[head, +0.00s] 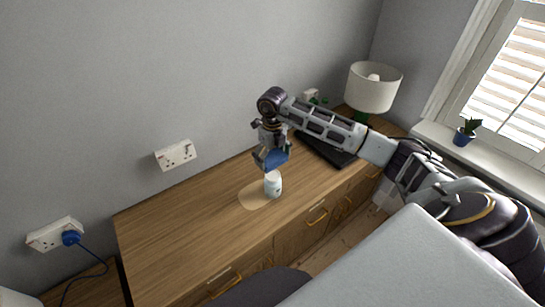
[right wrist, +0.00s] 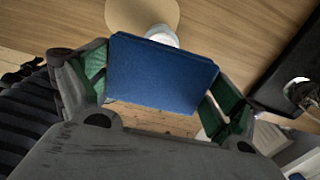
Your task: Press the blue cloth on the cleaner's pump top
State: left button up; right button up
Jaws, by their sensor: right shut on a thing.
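The blue cloth (head: 275,158) is a flat folded block held in my right gripper (head: 268,157). In the right wrist view the cloth (right wrist: 160,73) spans the space between the two green-padded fingers. The cleaner (head: 273,185) is a small white bottle standing upright on the wooden cabinet, just below the cloth in the head view. In the right wrist view part of the bottle (right wrist: 162,35) shows beyond the cloth's far edge. The cloth hides the rest, and I cannot tell whether it touches the pump top. My left gripper is not in view.
The cabinet top (head: 190,215) is clear to the left of the bottle, apart from a pale round mat (head: 253,197) beside it. A black flat object (head: 325,148) and a white-shaded lamp (head: 372,88) stand to the right. Wall sockets (head: 176,155) are behind.

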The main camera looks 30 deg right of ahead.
aim_at(273, 175)
jog(key=shift+f, duration=0.15)
jog(key=shift+d+f+b, duration=0.1)
jog(key=shift+f+b, duration=1.5)
jog(key=shift+f, duration=1.3)
jog(key=shift+f+b, duration=0.45)
jog(key=shift+f, duration=0.15)
dwell(1.4)
jog(key=shift+r+p, duration=1.95)
jog(key=shift+r, duration=1.65)
